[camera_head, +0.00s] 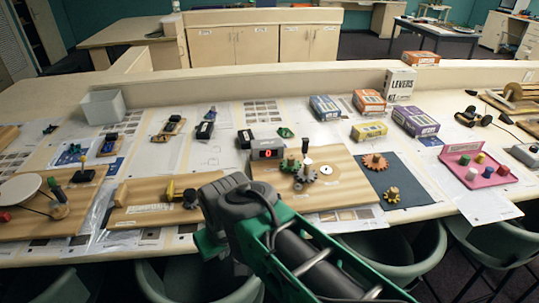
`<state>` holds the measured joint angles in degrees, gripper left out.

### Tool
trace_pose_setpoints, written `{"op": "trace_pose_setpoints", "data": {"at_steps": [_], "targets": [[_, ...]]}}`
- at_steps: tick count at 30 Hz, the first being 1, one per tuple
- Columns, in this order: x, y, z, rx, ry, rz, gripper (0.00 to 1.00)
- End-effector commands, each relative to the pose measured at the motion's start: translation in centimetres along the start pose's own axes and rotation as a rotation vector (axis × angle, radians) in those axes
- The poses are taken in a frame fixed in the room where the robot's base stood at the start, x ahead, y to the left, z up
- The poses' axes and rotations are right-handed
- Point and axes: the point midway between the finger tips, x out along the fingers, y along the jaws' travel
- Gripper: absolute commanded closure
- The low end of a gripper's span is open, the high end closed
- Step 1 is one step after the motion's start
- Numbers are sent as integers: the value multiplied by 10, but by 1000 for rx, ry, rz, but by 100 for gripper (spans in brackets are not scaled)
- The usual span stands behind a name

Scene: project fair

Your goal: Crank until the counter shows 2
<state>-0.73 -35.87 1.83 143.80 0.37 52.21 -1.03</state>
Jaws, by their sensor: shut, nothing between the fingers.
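The counter (268,153) is a small grey box with a red lit digit that looks like 0. It stands at the back left of a wooden gear board (345,190). On the board are a green gear (290,165), a brown gear (306,176) and an upright black-topped crank handle (305,146) with a pale stem. My gripper (207,243) is shut and empty at the table's front edge, left of and nearer than the gear board, apart from the crank. Its fingertips are hard to make out. My arm covers the board's front left corner.
A wooden board with a yellow part (170,190) lies left of my gripper. A dark mat (410,175) with orange and tan gears lies right of the gear board. Several boxes, including a white one (399,84), stand behind. Green chairs (400,245) line the front edge.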

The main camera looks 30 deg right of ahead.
Motion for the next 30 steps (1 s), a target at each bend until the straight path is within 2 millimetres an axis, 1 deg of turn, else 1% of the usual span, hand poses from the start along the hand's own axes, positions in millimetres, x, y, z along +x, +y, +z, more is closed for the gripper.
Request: {"op": "trace_pose_setpoints", "data": {"at_steps": [28, 30], "targets": [[0, 0, 0, 0, 0, 0, 100], [0, 0, -1, 3, 0, 0, 95]]}}
